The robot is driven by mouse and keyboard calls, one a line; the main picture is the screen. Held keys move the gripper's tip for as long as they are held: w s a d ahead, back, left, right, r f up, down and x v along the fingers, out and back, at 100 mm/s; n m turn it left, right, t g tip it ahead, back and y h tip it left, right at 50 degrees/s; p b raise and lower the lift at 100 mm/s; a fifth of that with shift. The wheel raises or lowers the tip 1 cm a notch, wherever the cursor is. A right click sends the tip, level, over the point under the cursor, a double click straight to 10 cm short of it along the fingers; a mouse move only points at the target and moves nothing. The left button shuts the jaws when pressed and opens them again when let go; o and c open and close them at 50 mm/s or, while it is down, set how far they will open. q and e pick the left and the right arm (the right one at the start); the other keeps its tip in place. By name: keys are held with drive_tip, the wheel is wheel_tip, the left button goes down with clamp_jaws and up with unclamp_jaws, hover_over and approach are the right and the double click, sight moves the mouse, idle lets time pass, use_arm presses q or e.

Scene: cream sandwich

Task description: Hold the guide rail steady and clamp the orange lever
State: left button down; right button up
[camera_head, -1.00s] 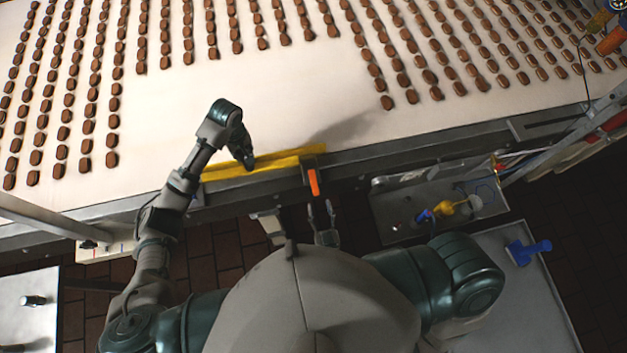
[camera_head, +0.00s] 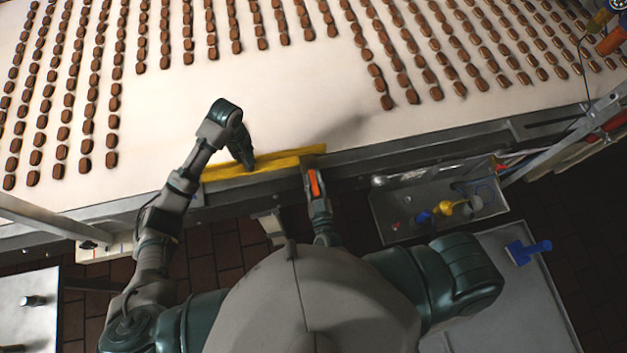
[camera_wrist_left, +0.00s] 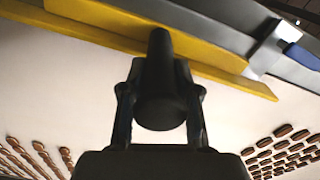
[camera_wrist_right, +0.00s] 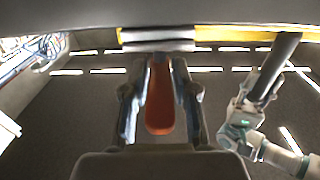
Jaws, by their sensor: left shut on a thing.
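The yellow guide rail (camera_head: 293,160) lies along the near edge of the conveyor. My left gripper (camera_head: 249,165) is shut on the guide rail, reaching it from above. The orange lever (camera_head: 314,183) hangs below the rail's right end. My right gripper (camera_head: 318,195) is around it from the near side. In the right wrist view the lever (camera_wrist_right: 159,100) stands between the fingers, with narrow gaps on both sides, so this gripper is open.
Rows of brown sweets (camera_head: 110,100) lie on the white conveyor belt (camera_head: 260,90), with bare belt around my left gripper. A grey metal tray (camera_head: 400,205) with blue and yellow items is right of the lever. A blue tool (camera_head: 527,252) lies on a grey surface at the lower right.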

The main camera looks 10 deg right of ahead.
clamp_jaws()
drive_tip(key=shift+d+n+y, duration=0.1)
drive_tip(key=shift+n+y, duration=0.2)
drive_tip(key=shift+y, duration=0.2)
drive_tip(key=n+y, duration=0.2)
drive_tip(key=d+n+g+y, duration=0.1)
drive_tip(key=y, duration=0.2)
drive_tip(key=n+g+y, duration=0.1)
drive_tip(key=n+y, duration=0.1)
drive_tip(key=y, duration=0.1)
drive_tip(key=shift+w+d+n, duration=0.25)
drive_tip(key=shift+d+n, duration=0.05)
drive_tip(key=n+g+y, duration=0.2)
drive_tip(key=y, duration=0.1)
drive_tip(key=d+n+g+y, duration=0.1)
drive_tip(key=g, duration=0.1)
drive_tip(key=shift+w+r+n+y, duration=0.1)
drive_tip(key=shift+w+n+y, duration=0.2)
drive_tip(key=shift+w+y, duration=0.1)
drive_tip(key=shift+w+d+n+g+y, duration=0.1)
drive_tip(key=shift+w+n+g+y, duration=0.1)
drive_tip(key=shift+n+g+y, duration=0.75)
drive_tip(key=shift+w+d+n+g+y, duration=0.1)
drive_tip(key=shift+w+n+g+y, duration=0.1)
drive_tip(key=shift+n+g+y, duration=0.75)
drive_tip(key=shift+g+h, duration=0.3)
drive_tip(key=shift+g, duration=0.3)
